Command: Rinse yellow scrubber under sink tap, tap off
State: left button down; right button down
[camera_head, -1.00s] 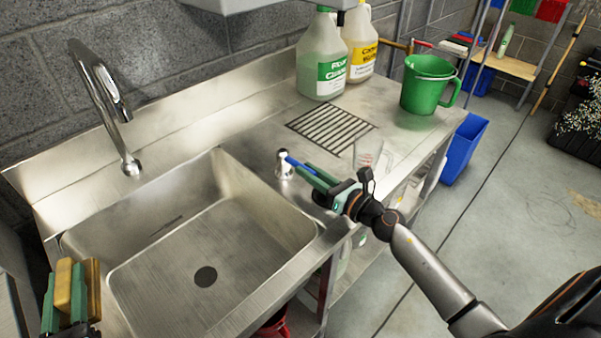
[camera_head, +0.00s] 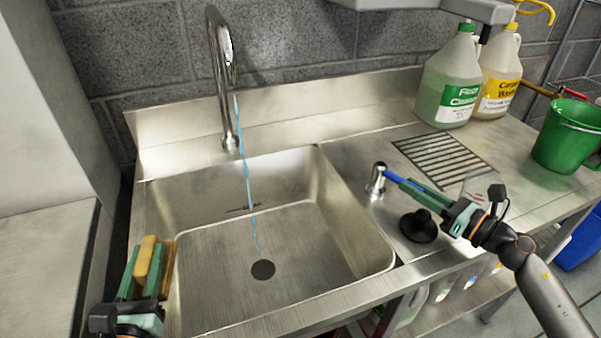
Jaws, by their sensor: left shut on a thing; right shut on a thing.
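The yellow scrubber (camera_head: 147,262) is in my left gripper (camera_head: 144,272) at the lower left. The gripper is shut on it, beside the sink's left edge. The sink basin (camera_head: 210,265) is empty, with a dark round drain. The curved chrome tap (camera_head: 222,85) stands at the back, and a thin blue stream of water (camera_head: 246,180) falls from it into the basin. My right gripper (camera_head: 412,187) is shut on the blue lever (camera_head: 392,178) of the small chrome tap handle (camera_head: 376,182) on the counter right of the basin. The scrubber is apart from the stream.
A black round object (camera_head: 418,226) is on the counter below my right gripper. A drain grate (camera_head: 443,158), two labelled jugs (camera_head: 452,80) and a green bucket (camera_head: 568,135) are further right. A pale wall or cabinet (camera_head: 60,110) stands at left.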

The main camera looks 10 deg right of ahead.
pick_arm(q)
jog(key=shift+s+d, duration=0.1)
jog(key=shift+d, duration=0.15)
pick_arm(e)
jog(key=shift+d, duration=0.15)
jog(key=c, duration=0.8)
grip_release()
pick_arm(q)
jog(key=shift+f+b, duration=0.8)
pick_arm(e)
jog(key=v, duration=1)
jog(key=shift+s+d+f, duration=0.1)
jog(key=shift+s+d, duration=0.5)
jog(key=shift+s, duration=0.15)
jog(key=shift+c, duration=0.3)
